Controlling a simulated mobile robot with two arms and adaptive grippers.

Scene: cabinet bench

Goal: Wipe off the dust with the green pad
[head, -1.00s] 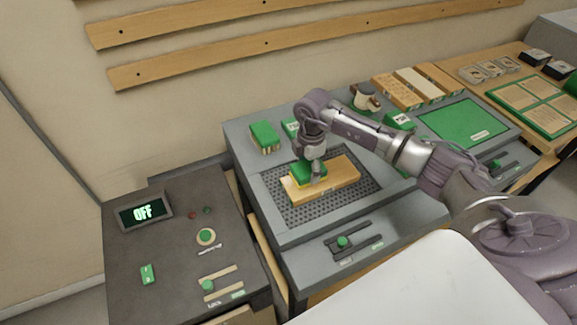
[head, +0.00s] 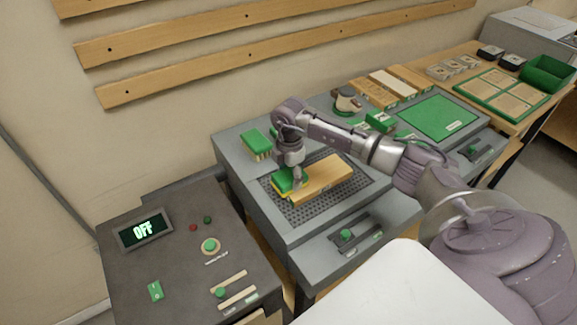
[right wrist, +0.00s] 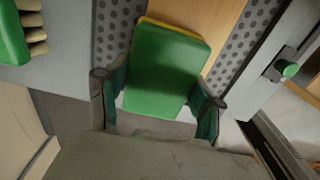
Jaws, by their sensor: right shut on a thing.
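My right gripper (head: 297,172) is shut on the green pad (head: 288,182), which has a thin yellow underside. The pad is at the left end of a wooden board (head: 328,176), over its edge; I cannot tell whether it touches the wood. In the right wrist view the pad (right wrist: 165,72) sits between the two fingers, covering part of the board (right wrist: 205,22). The board lies on a dark perforated plate (head: 300,211) on the grey bench. I cannot make out dust on the visible wood. My left gripper is not in view.
A green-backed brush (head: 256,141) stands behind the plate. A slider with a green knob (head: 346,235) is at the bench front. A control box with an OFF display (head: 142,229) stands left. Wooden blocks (head: 390,84) and a green mat (head: 438,117) lie right.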

